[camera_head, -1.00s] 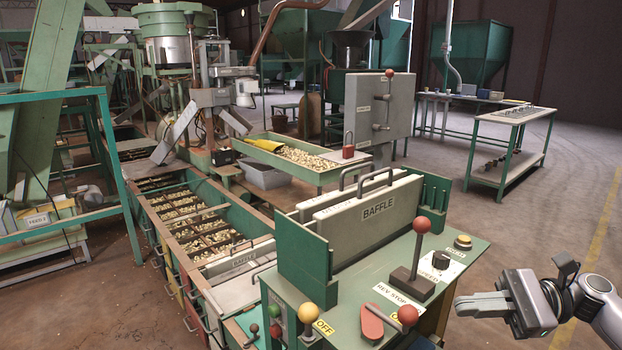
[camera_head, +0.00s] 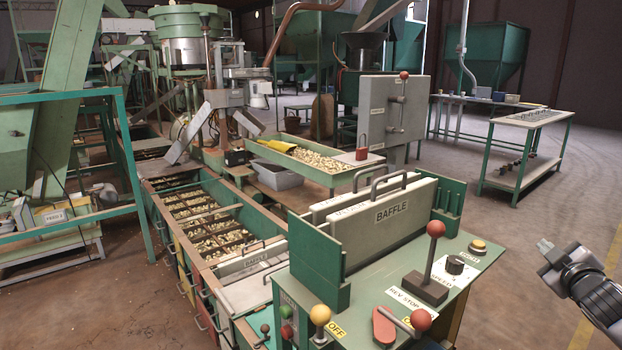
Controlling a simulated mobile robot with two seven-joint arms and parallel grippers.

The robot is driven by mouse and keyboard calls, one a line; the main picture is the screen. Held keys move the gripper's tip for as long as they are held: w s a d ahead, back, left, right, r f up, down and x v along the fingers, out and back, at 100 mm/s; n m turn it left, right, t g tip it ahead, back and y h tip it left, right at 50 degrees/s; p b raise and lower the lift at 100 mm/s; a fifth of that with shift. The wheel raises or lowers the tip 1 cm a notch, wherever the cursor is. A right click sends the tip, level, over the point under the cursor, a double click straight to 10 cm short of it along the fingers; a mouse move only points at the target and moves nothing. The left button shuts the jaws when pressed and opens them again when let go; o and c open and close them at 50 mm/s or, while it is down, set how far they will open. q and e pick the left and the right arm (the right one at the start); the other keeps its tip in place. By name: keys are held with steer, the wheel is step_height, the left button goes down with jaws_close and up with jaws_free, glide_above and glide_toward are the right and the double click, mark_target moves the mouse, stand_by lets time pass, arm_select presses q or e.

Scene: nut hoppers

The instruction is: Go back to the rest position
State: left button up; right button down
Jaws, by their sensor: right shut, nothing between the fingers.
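My right gripper (camera_head: 545,247) is at the right edge of the head view, to the right of the green control console (camera_head: 380,270). It is shut and empty, apart from the console, with floor behind it. The console carries a lever with a red ball knob (camera_head: 436,229), a speed dial (camera_head: 455,265) and a yellow button (camera_head: 478,246). My left gripper is not in view.
Baffle plates (camera_head: 390,214) with handles stand in the console's green rack. Left of it runs a hopper row (camera_head: 238,205) holding nuts. A green tray (camera_head: 330,178) of nuts lies behind. A side table (camera_head: 535,118) stands back right. Floor between is clear.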

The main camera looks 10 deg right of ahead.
steer(key=s+a+f+g+y, duration=0.1)
steer(key=s+a+f+y, duration=0.15)
steer(key=a+f, duration=0.6)
steer(key=s+a+f+g+y, duration=0.2)
steer(key=s+a+f, duration=0.2)
steer(key=a+f, duration=0.45)
steer(key=s+a+f+m+g+y, duration=0.1)
steer(key=s+a+f+m+y, duration=0.1)
steer(key=s+a+f, duration=0.9)
steer(key=s+a+r+m+g+y, duration=0.1)
steer(key=s+a+r+m+y, duration=0.1)
steer(key=s+a, duration=0.85)
step_height(320, 180, up, 9)
steer(key=w+p, duration=0.1)
steer(key=p, duration=1.1)
steer(key=shift+w+d+f, duration=0.2)
steer(key=shift+d, duration=0.05)
